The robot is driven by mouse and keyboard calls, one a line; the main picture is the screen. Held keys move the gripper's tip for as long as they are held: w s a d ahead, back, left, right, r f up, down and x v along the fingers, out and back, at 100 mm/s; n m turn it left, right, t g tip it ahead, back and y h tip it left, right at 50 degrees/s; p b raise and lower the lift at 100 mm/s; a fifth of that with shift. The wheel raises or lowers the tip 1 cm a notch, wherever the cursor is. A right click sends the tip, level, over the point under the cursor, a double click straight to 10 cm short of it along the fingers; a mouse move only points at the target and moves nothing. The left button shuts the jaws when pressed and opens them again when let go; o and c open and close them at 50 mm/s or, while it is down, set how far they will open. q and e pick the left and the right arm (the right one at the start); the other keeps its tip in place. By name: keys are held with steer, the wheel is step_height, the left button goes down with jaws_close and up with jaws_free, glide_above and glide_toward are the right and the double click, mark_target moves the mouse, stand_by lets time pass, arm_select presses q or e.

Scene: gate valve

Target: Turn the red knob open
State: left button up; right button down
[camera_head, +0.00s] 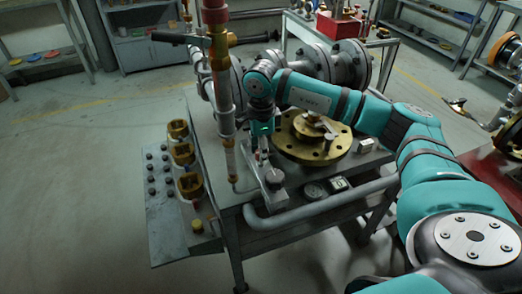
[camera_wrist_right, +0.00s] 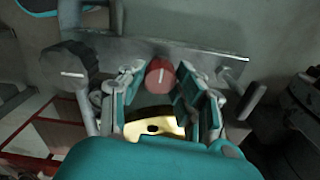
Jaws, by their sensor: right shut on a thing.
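The red knob (camera_wrist_right: 160,75) shows in the right wrist view, near the middle, on a grey metal panel. A white line on its face stands nearly upright, tilted slightly right. My right gripper (camera_wrist_right: 166,86) has its fingers on both sides of the knob and is shut on it; the exact contact is hard to see. In the head view my right gripper (camera_head: 262,152) points down beside the copper pipe at the workbench. It hides the red knob there. My left gripper is not in view.
A dark knob with a white line (camera_wrist_right: 70,68) sits left of the red one. Close by are a vertical copper pipe (camera_head: 222,90), brass fittings (camera_head: 183,155), a brass flange (camera_head: 315,153) and small gauges (camera_head: 315,190) on the workbench. The floor left is clear.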

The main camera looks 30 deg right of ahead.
steer(key=shift+w+r, duration=0.1)
steer(key=c, duration=0.9)
jaws_free()
steer(key=shift+c, duration=0.2)
